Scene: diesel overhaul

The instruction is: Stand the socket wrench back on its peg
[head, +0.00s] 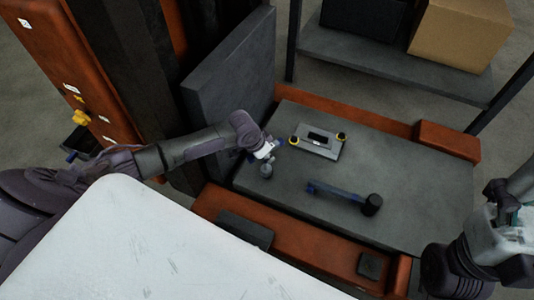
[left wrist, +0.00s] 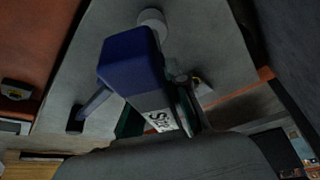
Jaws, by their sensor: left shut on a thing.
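My left gripper (head: 266,150) is above the left part of the grey table, shut on a dark blue piece with a white label. The label starts with "S" in the left wrist view, and I take this to be the socket wrench (left wrist: 135,62). Only part of it shows; fingers hide the rest. A grey rounded part (head: 266,171) shows just below the gripper; I cannot tell whether it belongs to the wrench or is the peg. A pale round part (left wrist: 152,20) shows beyond the blue piece. My right gripper (head: 502,200) is at the right edge, its jaws unclear.
A blue-handled tool (head: 338,193) with a black cylindrical head lies on the grey table (head: 420,190). A small plate (head: 316,145) with yellow-ringed posts stands behind it. A dark upright panel (head: 232,82) rises left of the table. Orange beams (head: 310,246) border it. The table's right part is clear.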

